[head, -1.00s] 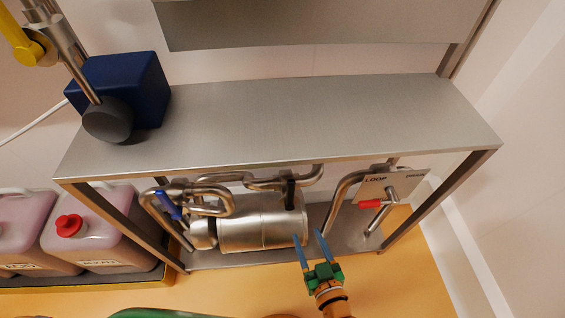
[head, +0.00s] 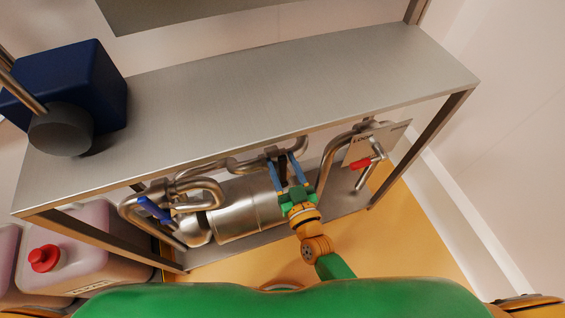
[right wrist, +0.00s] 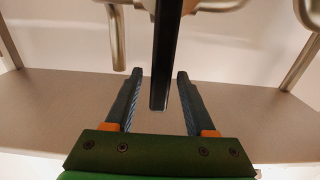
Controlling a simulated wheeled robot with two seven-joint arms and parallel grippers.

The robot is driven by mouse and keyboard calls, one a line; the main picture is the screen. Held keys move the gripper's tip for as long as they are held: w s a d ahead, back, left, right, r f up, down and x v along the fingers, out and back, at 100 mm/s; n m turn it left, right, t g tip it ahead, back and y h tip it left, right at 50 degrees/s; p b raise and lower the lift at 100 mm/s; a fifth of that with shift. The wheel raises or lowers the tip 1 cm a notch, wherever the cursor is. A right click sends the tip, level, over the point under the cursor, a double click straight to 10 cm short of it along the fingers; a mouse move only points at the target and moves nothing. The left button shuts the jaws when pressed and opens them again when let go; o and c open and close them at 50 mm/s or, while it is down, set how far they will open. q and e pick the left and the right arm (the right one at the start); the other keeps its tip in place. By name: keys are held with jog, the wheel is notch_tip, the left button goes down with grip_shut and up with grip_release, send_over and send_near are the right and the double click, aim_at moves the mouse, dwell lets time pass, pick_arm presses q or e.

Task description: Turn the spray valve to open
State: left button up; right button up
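A black lever handle (right wrist: 167,50) hangs from the pipework under the steel shelf, and I see no label on it. My right gripper (head: 282,160) is open, with its blue fingers up at this lever. In the right wrist view the lever's lower end lies between the two spread fingers, with a gap on both sides. A blue valve handle (head: 154,209) is on the pipes at the left, and a red one (head: 361,164) is at the right by a plate. I cannot read which is the spray valve. My left gripper is out of view.
The steel shelf (head: 240,95) lies above the pipes, its front edge close over my right gripper. A steel cylinder (head: 240,208) lies below, left of the gripper. A canister with a red cap (head: 44,258) stands at the left. Orange floor (head: 410,235) is clear at right.

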grip_shut()
dwell(1.2)
